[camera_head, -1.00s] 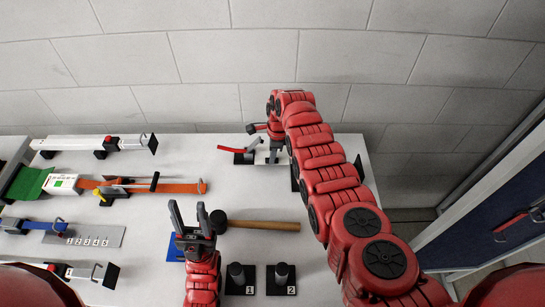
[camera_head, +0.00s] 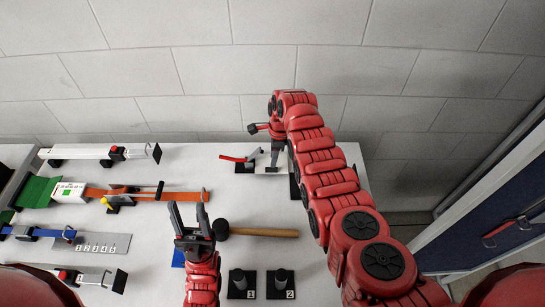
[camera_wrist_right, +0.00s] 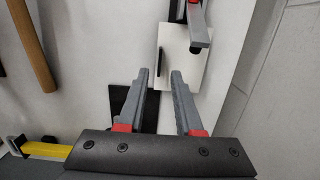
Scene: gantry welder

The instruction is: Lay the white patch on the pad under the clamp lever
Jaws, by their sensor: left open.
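The white patch (camera_wrist_right: 180,72) shows in the right wrist view as a pale square with a thin dark strip on it. In the head view a sliver of it (camera_head: 262,167) shows beside my right gripper (camera_head: 273,163). The clamp's grey arm (camera_wrist_right: 198,28) reaches over one edge of the patch; whether it touches cannot be told. The clamp's red lever (camera_head: 235,159) is at the back of the table. The pad under the patch is hidden. My right gripper (camera_wrist_right: 160,73) is open, fingertips apart above the patch's near edge. My left gripper (camera_head: 189,214) is open and empty near the table's front.
Black blocks marked 1 (camera_head: 241,284) and 2 (camera_head: 280,284) stand at the front. Rails and an orange strap (camera_head: 170,194) fill the left side.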

